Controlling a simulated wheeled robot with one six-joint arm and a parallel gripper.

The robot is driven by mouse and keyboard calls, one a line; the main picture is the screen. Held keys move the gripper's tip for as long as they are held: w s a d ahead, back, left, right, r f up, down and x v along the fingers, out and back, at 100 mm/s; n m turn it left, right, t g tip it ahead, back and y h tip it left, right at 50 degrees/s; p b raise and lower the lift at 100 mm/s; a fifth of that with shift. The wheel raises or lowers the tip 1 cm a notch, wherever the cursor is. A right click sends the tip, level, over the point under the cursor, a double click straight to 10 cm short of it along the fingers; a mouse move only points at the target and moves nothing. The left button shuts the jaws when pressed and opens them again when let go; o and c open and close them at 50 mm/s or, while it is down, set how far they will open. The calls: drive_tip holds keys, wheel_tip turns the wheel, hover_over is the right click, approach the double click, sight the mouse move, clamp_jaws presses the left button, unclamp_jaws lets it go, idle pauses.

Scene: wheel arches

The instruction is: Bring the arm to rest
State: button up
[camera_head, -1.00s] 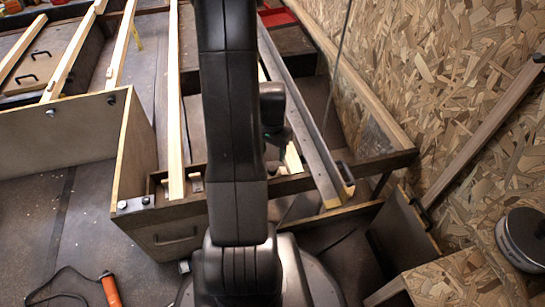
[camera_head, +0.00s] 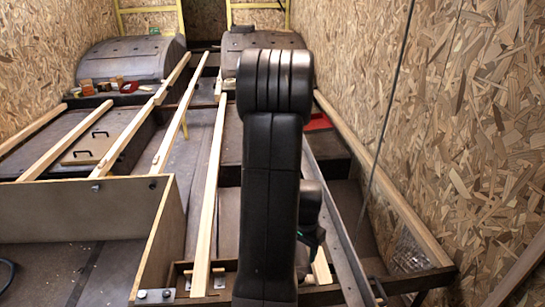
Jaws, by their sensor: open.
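My arm (camera_head: 270,190) stands upright in the middle of the head view, dark, with its ribbed joint at the top. A smaller dark part of my arm (camera_head: 311,208) shows just behind its right side, above the floor frame. My gripper's fingers do not show; the arm hides what lies behind it. I see nothing held.
Pale timber battens (camera_head: 206,205) run lengthwise left of my arm. A grey rail (camera_head: 335,215) runs close on its right. A box with grey panels (camera_head: 75,212) is at left. Two dark wheel arches (camera_head: 130,58) stand at the back. Chipboard walls (camera_head: 490,120) close both sides.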

wheel_tip(320, 180, down, 12)
drive_tip(key=b, duration=0.4)
drive_tip(key=shift+f, duration=0.15)
drive_tip(key=shift+a+r, duration=0.2)
drive_tip(key=shift+a, duration=0.25)
drive_tip(key=shift+d, duration=0.1)
